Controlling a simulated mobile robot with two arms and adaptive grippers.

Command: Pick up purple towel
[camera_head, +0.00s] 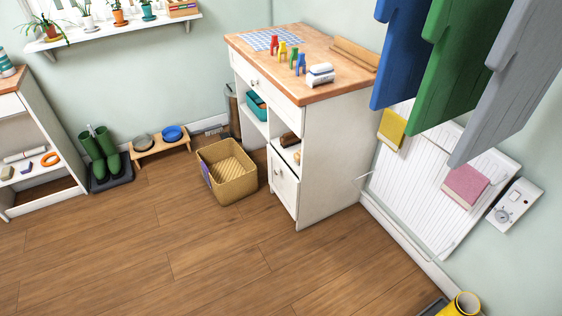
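No cloth is clearly a purple towel. A purple patch (206,173) shows on the left side of the tan woven basket (236,188) on the floor; it is too small to tell whether it is a cloth or a label. A folded pink-mauve cloth (465,184) lies against the white ribbed radiator (425,197) at the right. A yellow cloth (391,129) is at the radiator's upper left. Neither of my grippers is in view.
A white cabinet (328,163) with a wooden top stands mid-right, with several coloured pegs on it. Blue, green and grey hanging pieces (465,55) fill the upper right. Green boots (100,152) and a bowl stand (160,147) line the wall. The wooden floor (170,250) in front is clear.

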